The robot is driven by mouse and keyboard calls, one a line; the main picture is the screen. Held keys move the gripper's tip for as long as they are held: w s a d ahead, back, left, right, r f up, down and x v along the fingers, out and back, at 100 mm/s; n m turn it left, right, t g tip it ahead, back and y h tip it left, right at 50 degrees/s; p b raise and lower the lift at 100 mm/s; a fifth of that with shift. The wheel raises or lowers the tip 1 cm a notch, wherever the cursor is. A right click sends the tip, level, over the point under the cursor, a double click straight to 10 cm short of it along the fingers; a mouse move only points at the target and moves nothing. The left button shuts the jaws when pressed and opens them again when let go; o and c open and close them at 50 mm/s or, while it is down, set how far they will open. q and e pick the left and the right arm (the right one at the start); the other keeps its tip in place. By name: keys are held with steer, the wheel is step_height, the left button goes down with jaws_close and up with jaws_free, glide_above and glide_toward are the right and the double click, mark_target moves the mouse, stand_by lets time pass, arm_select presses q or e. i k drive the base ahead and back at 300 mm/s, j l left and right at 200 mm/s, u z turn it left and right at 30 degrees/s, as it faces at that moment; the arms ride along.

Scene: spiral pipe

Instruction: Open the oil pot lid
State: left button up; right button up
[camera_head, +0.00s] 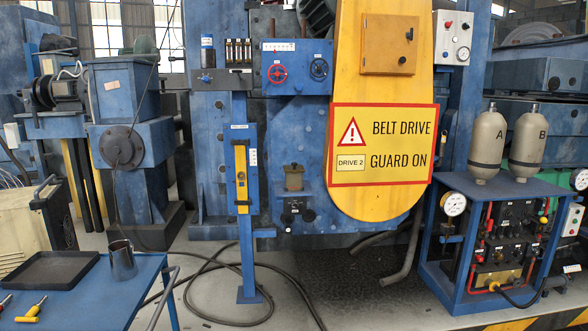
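A dark metal can (122,260) stands upright on the blue cart at the lower left. Neither of my grippers shows in the head view.
The blue cart (95,310) also carries a black tray (50,286) and yellow-handled tools (31,309). A blue post (243,215) stands left of the pot. Dark hoses (205,290) lie on the floor. A blue frame with grey bottles A (487,145) and B stands right.

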mark_target(294, 168)
steer(key=i+u, duration=0.15)
steer(key=i, duration=0.55)
steer(key=i+l+u, duration=0.2)
steer(key=i, duration=0.55)
steer(key=j, duration=0.1)
